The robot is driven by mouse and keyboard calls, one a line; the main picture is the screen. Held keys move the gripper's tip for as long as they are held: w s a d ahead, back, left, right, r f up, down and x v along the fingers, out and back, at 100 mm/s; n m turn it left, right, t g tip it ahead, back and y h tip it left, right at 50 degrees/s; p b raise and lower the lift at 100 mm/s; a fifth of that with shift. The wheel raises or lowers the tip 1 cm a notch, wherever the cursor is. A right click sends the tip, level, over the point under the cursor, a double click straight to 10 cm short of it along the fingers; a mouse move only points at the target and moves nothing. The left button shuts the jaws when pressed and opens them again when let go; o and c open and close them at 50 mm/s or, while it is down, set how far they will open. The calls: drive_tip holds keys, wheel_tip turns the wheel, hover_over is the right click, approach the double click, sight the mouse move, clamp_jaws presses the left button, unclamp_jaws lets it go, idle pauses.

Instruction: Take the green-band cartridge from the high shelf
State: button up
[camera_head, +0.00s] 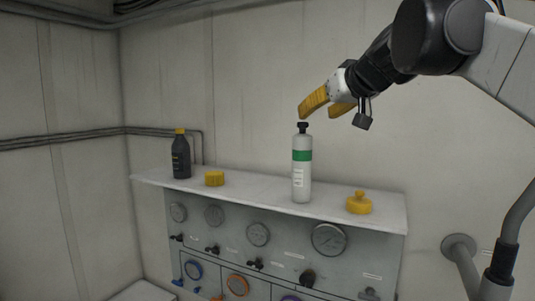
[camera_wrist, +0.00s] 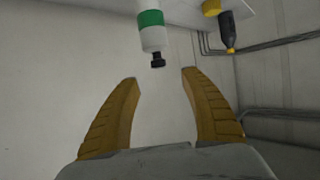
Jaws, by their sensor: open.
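The green-band cartridge (camera_head: 302,172) stands upright on the high shelf (camera_head: 250,194). It is white with a green band, a label and a black cap. My gripper (camera_head: 319,109) is open and empty, with yellow fingers, above and slightly right of the cap in the head view. In the wrist view the cartridge (camera_wrist: 151,31) shows upside down, its black cap lying beyond and between the open fingertips of my gripper (camera_wrist: 158,76). The fingers do not touch it. Its lower end is cut off at the top of the wrist view.
A dark bottle with a yellow cap (camera_head: 181,156) and a yellow ribbed cap (camera_head: 214,179) stand left of the cartridge. A yellow knobbed piece (camera_head: 359,204) sits to its right. Below the shelf is a gauge panel (camera_head: 285,248) with valves. The wall is close behind.

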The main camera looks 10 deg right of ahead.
sight(303, 124)
drive_tip(key=x, duration=0.5)
drive_tip(key=shift+f+p, duration=0.1)
drive_tip(key=shift+p, duration=0.25)
drive_tip(key=p+x, duration=0.1)
drive_tip(key=x, duration=0.4)
drive_tip(key=shift+w+d+p, duration=0.15)
drive_tip(key=shift+w+p, duration=0.2)
drive_tip(key=shift+s, duration=0.3)
drive_tip(key=c, duration=0.3)
drive_tip(key=shift+s, duration=0.1)
clamp_jaws()
